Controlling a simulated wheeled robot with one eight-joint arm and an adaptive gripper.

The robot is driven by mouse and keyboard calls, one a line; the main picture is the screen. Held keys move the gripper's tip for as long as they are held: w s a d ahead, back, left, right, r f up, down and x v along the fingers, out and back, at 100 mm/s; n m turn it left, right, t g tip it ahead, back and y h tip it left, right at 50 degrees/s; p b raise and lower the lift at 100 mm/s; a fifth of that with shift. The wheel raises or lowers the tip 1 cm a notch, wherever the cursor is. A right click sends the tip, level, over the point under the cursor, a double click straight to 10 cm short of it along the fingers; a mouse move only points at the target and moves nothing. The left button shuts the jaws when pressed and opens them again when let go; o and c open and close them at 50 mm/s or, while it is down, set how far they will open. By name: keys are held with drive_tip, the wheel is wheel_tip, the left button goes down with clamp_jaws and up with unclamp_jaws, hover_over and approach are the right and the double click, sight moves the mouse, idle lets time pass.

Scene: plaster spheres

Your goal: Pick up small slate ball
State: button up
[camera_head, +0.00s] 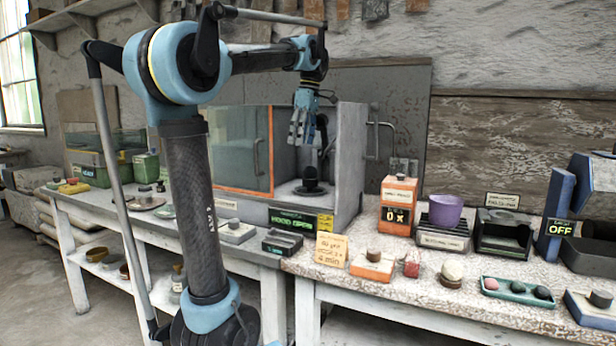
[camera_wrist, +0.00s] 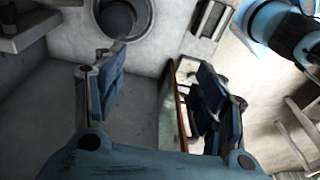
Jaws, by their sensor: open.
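A green tray (camera_head: 490,297) on the right bench holds a pink ball (camera_head: 491,283) and two dark balls, one in the middle (camera_head: 517,287) and one at the right end (camera_head: 542,293). Either dark one could be the small slate ball; I cannot tell which. My gripper (camera_head: 301,132) hangs fingers-down by the open front of the grey hood, far up and left of the tray. In the wrist view its blue fingers (camera_wrist: 160,92) are spread apart with nothing between them. No ball shows in the wrist view.
The grey hood (camera_head: 349,160) has an orange-framed glass panel (camera_head: 240,150) and a dark stand (camera_head: 311,177) inside. An orange block (camera_head: 372,265), a pale ball (camera_head: 452,271) and a purple bowl (camera_head: 445,211) stand left of the tray. A blue-grey device (camera_head: 590,309) stands at its right.

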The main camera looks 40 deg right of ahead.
approach(310, 168)
drive_tip(key=shift+h, duration=0.3)
drive_tip(key=f, duration=0.5)
drive_tip(key=shift+w+a, duration=0.1)
drive_tip(key=shift+w, duration=0.25)
drive_tip(key=shift+w+f, duration=0.2)
drive_tip(key=shift+f, duration=0.65)
drive_tip(key=shift+w+f, duration=0.2)
drive_tip(key=shift+f, duration=0.7)
drive_tip(key=shift+w+f, duration=0.2)
drive_tip(key=shift+f, duration=0.65)
drive_tip(key=c, duration=1.3)
drive_tip(key=shift+r, duration=0.15)
